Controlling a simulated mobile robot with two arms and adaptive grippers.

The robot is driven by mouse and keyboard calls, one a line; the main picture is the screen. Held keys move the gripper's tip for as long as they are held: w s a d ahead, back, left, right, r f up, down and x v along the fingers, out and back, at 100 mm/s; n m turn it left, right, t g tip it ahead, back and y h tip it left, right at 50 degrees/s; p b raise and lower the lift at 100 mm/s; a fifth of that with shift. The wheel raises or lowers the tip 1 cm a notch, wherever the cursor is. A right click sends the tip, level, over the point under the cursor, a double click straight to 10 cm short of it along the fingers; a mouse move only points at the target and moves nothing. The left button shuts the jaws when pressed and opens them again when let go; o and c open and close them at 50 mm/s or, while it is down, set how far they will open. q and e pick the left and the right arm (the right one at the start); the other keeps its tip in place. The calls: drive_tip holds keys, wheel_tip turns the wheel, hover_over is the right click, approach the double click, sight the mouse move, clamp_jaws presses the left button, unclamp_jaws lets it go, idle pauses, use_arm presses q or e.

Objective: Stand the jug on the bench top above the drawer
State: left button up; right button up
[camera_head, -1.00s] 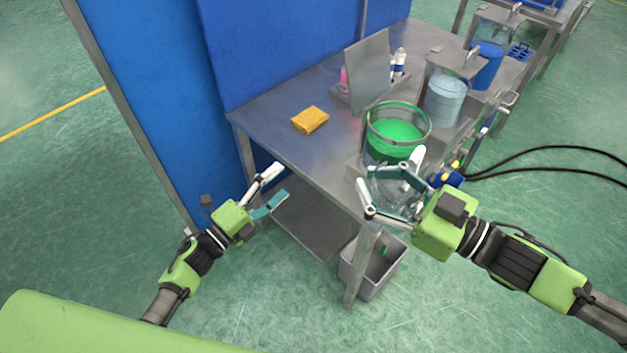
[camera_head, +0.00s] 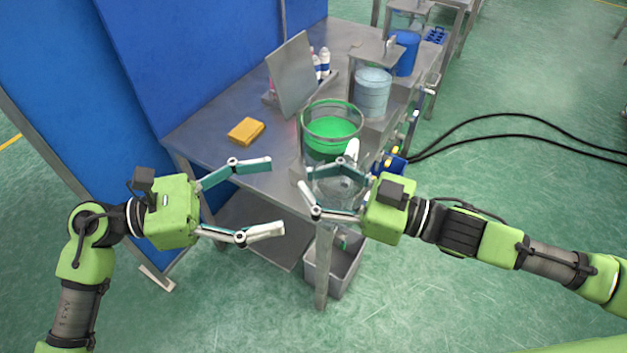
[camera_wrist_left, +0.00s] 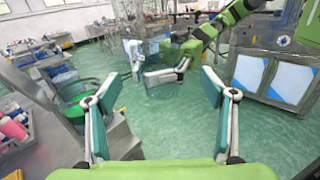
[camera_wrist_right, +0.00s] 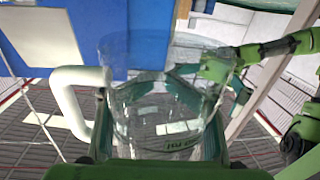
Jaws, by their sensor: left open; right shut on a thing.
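A clear, see-through jug (camera_head: 338,188) with a white handle is gripped by my right gripper (camera_head: 322,193) near the front right corner of the bench. In the right wrist view the jug (camera_wrist_right: 165,110) stands between the fingers, with its white handle (camera_wrist_right: 72,95) at the left. My left gripper (camera_head: 272,198) is open and empty, in front of the bench's near edge and left of the jug. It also shows open in the left wrist view (camera_wrist_left: 158,85). The steel bench top (camera_head: 200,140) has bare room at its left. I cannot make out the drawer.
A clear vessel of green liquid (camera_head: 333,130) stands just behind the jug. A yellow sponge (camera_head: 245,131) lies on the bench, with an upright metal plate (camera_head: 292,75) behind it. A grey bin (camera_head: 335,265) stands below. Black cables (camera_head: 500,118) run at the right.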

sight(314, 185)
use_arm(q)
drive_tip(key=d, duration=0.3)
drive_tip(key=w+d, duration=0.1)
drive_tip(key=d, duration=0.3)
drive_tip(key=w+d, duration=0.1)
drive_tip(key=d, duration=0.3)
drive_tip(key=shift+a, duration=0.1)
drive_tip(key=c, duration=1.2)
drive_tip(key=shift+s, duration=0.1)
drive_tip(key=shift+c, duration=0.6)
use_arm(e)
drive_tip(key=o, duration=1.8)
drive_tip(key=shift+o, duration=0.2)
drive_tip(key=shift+d, duration=0.15)
